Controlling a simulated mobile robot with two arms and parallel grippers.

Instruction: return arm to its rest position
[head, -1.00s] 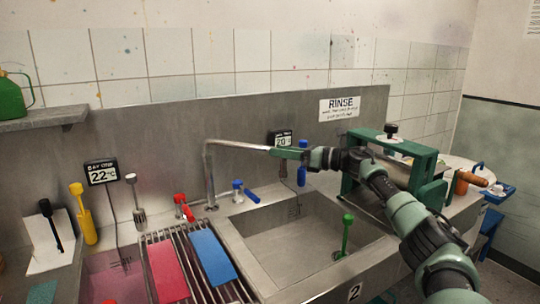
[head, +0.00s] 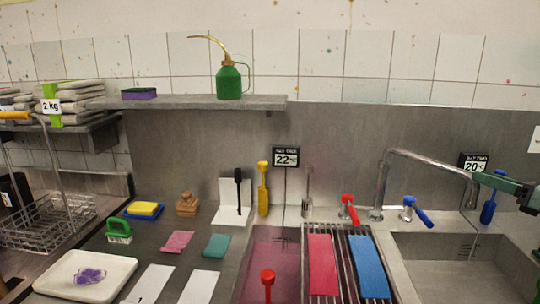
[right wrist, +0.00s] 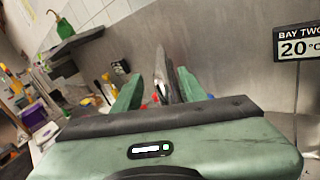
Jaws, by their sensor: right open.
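My right gripper (head: 484,180) is at the right edge of the head view, green, at the free end of the steel tap spout (head: 425,160). In the right wrist view its two green fingers (right wrist: 158,88) stand apart. The metal spout (right wrist: 161,72) shows between them; I cannot tell whether they touch it. Most of the right arm lies outside the head view. My left arm and gripper are not in view.
Below the gripper is the steel basin (head: 412,243), with a blue-handled tap lever (head: 419,214) beside it. A drying rack holds red (head: 321,262) and blue cloths (head: 368,264). A shelf (head: 190,103) carries a green oil can (head: 229,82). A white tray (head: 60,290) sits lower left.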

